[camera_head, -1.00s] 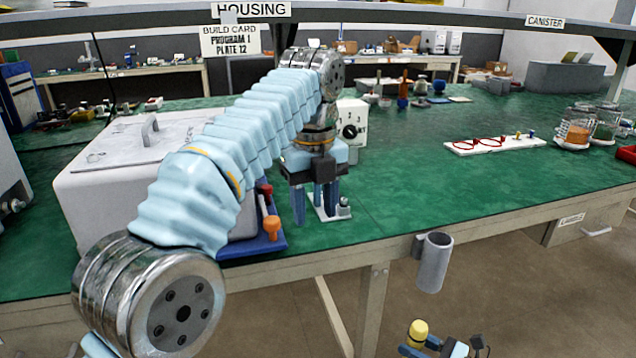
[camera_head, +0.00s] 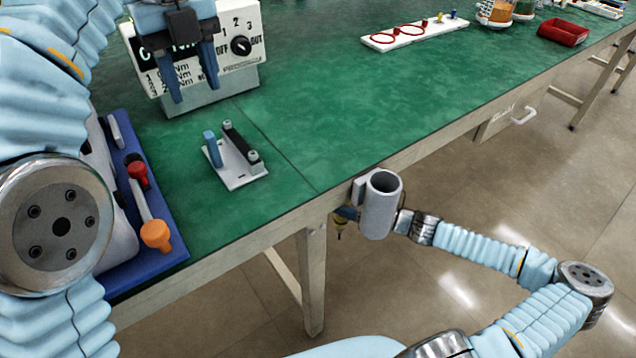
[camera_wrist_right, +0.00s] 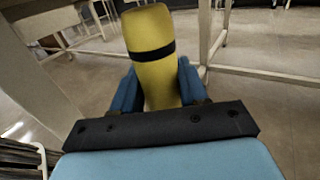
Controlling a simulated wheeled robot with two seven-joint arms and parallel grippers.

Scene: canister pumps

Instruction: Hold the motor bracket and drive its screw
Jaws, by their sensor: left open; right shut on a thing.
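A small white plate (camera_head: 245,180) lies on the green bench near its front edge. It carries a black bar-like piece (camera_head: 238,146), silver screw-like posts and a blue upright block (camera_head: 211,148); which part is the motor bracket I cannot tell. My left gripper (camera_head: 193,92) is open and empty, fingers down, in front of the control box and beyond the plate. In the right wrist view my right gripper (camera_wrist_right: 155,90) is shut on a yellow driver with a black band (camera_wrist_right: 150,50).
The grey cup (camera_head: 380,205) hangs on the bench's front edge. A white control box (camera_head: 240,45) with a dial stands behind the plate. A blue tray (camera_head: 165,255) with red and orange handles lies left.

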